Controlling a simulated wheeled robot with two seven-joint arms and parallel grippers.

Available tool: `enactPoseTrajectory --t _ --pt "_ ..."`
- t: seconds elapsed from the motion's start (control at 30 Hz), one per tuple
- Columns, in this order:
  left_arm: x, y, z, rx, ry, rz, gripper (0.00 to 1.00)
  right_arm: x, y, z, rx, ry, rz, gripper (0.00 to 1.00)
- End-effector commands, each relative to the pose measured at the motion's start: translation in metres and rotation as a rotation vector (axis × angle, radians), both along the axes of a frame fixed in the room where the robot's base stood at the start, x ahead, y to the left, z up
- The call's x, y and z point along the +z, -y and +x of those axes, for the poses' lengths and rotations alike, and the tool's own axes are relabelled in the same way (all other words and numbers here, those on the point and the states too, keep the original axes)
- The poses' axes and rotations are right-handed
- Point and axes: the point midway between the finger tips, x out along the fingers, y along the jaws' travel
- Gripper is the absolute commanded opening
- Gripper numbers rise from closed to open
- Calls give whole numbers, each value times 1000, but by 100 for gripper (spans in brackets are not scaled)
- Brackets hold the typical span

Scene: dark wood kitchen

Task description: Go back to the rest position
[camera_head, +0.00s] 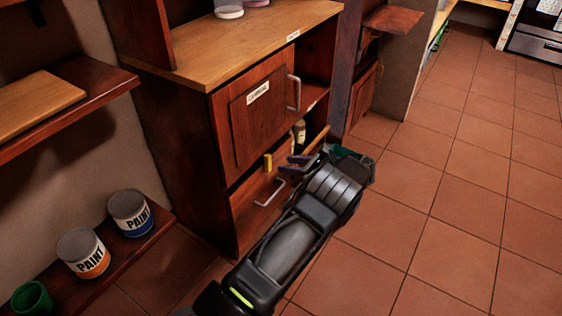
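My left arm reaches in from the bottom middle, and my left gripper (294,165) is in front of the dark wood cabinet (190,150). Its dark fingertips point left, near the top edge of the cabinet's lower front with the lower handle (268,192). The view is too small to tell whether the fingers are apart or closed. Nothing is clearly seen held in them. My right gripper is not in view.
A yellow item (267,162) and a bottle (300,130) are at the cabinet. The cabinet door (258,110) is shut. Two paint cans (130,213) and a green cup (32,299) stand on a low shelf at left. Tiled floor (450,210) is clear at right.

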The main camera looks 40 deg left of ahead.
Motion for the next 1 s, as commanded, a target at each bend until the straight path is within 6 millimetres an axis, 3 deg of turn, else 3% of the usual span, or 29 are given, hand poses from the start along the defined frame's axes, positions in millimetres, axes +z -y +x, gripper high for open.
enactPoseTrajectory --t 0.13,0.7,0.77,0.87,1.0 --pt "3 7 0 0 -1 0 38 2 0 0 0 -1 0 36" --pt "-3 7 -2 3 0 -15 38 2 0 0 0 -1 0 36" --pt "-12 7 -7 10 2 -41 38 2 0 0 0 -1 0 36" --pt "-41 9 -21 34 12 -124 38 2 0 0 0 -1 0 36" --pt "-108 26 -61 114 52 -335 38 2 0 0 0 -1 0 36"
